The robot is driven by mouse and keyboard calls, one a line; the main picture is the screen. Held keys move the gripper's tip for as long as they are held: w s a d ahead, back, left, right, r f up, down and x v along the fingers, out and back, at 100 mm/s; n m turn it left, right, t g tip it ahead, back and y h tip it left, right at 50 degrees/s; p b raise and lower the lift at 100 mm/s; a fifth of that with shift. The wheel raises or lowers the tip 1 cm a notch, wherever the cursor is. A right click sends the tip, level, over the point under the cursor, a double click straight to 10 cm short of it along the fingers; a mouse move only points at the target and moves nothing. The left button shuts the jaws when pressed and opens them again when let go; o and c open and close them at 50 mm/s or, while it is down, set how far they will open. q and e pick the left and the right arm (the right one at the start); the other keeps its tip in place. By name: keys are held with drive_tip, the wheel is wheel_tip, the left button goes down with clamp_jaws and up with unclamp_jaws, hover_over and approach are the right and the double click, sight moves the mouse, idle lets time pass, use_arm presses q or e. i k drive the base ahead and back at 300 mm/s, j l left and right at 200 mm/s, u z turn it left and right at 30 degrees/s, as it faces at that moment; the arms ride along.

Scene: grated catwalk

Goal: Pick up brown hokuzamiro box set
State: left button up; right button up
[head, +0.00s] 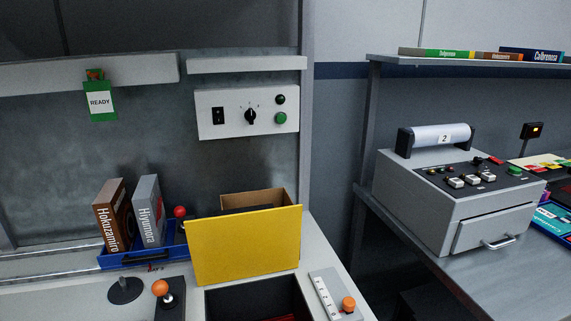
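The brown box marked "Hokuzamiro" (114,215) stands upright, leaning slightly, in a blue tray (125,261) on the counter at the left. Its front spine faces me and its lower end is inside the tray. A grey box marked "Hiyumora" (150,212) stands just to its right in the same tray, with a narrow gap between them. Neither of my grippers is in view.
A yellow panel (245,245) with an open cardboard box (253,198) behind it stands right of the tray. An orange-knobbed joystick (161,289) is in front. A grey machine (450,205) sits on the right table. A shelf (465,64) holds several boxes.

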sight(112, 208)
drive_tip(key=l+u, duration=0.1)
drive_tip(key=u, duration=1.75)
drive_tip(key=k+l+u, duration=0.2)
drive_tip(key=k+l, duration=0.15)
drive_tip(key=k, duration=0.3)
